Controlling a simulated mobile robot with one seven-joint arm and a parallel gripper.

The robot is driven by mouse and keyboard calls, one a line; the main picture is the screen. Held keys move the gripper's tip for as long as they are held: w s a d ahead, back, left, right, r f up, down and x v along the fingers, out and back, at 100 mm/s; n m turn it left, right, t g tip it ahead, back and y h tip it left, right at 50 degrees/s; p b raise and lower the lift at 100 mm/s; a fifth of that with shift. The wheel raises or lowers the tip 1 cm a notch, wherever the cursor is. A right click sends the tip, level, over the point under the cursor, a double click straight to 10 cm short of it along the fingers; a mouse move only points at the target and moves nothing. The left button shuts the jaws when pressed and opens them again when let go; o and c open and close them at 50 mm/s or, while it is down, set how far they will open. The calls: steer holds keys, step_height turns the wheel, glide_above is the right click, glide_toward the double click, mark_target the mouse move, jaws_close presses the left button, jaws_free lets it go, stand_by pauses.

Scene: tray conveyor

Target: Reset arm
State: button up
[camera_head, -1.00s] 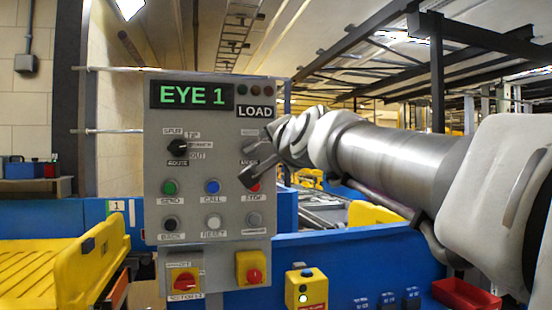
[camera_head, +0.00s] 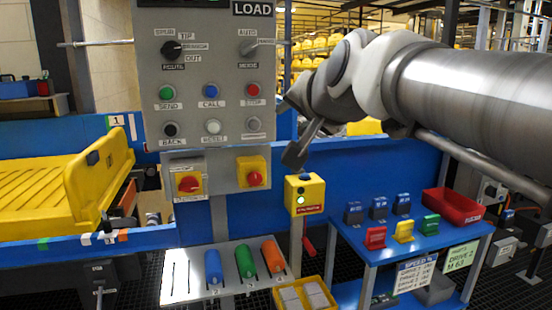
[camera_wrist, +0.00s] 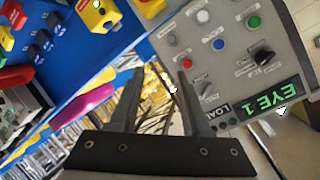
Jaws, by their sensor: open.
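My arm reaches in from the right in the head view, and my gripper (camera_head: 300,145) hangs in front of the blue wall, just right of the grey control panel (camera_head: 220,100). In the wrist view, my gripper (camera_wrist: 158,90) shows two dark fingers spread apart with nothing between them. The control panel (camera_wrist: 250,60) appears upside down there, at the right, with a green "EYE 1" display (camera_wrist: 273,101). The fingers appear apart from the panel, though the exact gap is hard to judge.
A yellow tray (camera_head: 75,190) lies at the left. A yellow box with a green light (camera_head: 305,195) stands below my gripper. A blue table (camera_head: 385,255) carries small switches and a red bin (camera_head: 453,207). Blue, green and orange cylinders (camera_head: 245,260) sit below the panel.

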steer(key=s+d+f+n+g+h, duration=0.25)
steer(key=s+d+f+g, duration=0.2)
steer(key=s+f, duration=0.75)
steer(key=s+d+f+n+g+h, duration=0.1)
steer(key=s+d+f+n+g, duration=0.25)
steer(key=s+d+f, duration=0.8)
steer(key=w+a+r+p, duration=0.1)
steer(key=a+r+p, duration=0.1)
steer(key=r+p, duration=0.7)
steer(key=w+a+r+p, duration=0.1)
steer(key=a+r+p, duration=0.2)
steer(key=r+p, duration=0.5)
steer(key=p, duration=0.3)
steer(key=shift+w+a+r+p, duration=0.15)
steer(key=shift+w+r+p, duration=0.1)
steer(key=shift+r+p, duration=0.1)
steer(key=shift+a, duration=0.1)
